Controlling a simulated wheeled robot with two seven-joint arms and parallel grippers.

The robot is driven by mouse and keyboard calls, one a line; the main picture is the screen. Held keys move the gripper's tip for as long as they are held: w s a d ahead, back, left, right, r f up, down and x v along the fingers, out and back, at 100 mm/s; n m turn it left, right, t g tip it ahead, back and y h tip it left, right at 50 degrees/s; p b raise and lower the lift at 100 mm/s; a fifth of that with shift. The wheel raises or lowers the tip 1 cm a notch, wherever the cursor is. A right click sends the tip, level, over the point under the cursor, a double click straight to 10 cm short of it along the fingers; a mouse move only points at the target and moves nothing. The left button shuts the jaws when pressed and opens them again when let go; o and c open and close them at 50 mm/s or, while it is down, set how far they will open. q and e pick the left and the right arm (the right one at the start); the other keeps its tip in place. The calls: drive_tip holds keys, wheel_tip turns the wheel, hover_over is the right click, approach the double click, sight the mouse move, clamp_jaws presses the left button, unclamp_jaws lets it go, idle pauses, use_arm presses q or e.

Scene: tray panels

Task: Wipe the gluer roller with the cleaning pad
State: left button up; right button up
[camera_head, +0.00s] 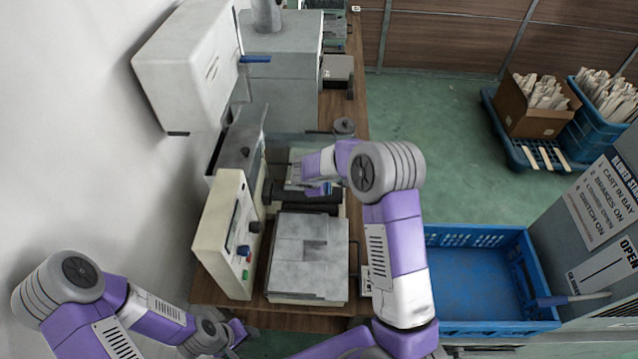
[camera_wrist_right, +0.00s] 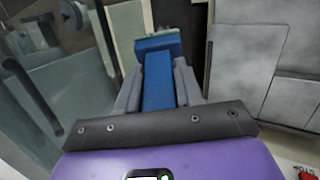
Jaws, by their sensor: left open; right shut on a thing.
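The gluer roller (camera_head: 315,208) is a dark cylinder lying across the machine, just behind the grey plates, in the head view. The cleaning pad is blue; it shows in the right wrist view (camera_wrist_right: 157,46) with its blue handle between the fingers. My right gripper (camera_wrist_right: 158,82) is shut on that handle. In the head view the right gripper (camera_head: 315,190) is over the roller area, partly hidden by my forearm. I cannot tell whether the pad touches the roller. My left gripper (camera_head: 238,335) is open and empty, low at the near left, beside the bench's front edge.
A cream control box (camera_head: 228,232) with buttons stands left of the grey plates (camera_head: 306,255). A white wall cabinet (camera_head: 188,65) hangs at upper left. A blue crate (camera_head: 480,233) is right of the bench.

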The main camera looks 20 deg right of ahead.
drive_tip(key=shift+f, duration=0.25)
drive_tip(key=shift+a, duration=0.15)
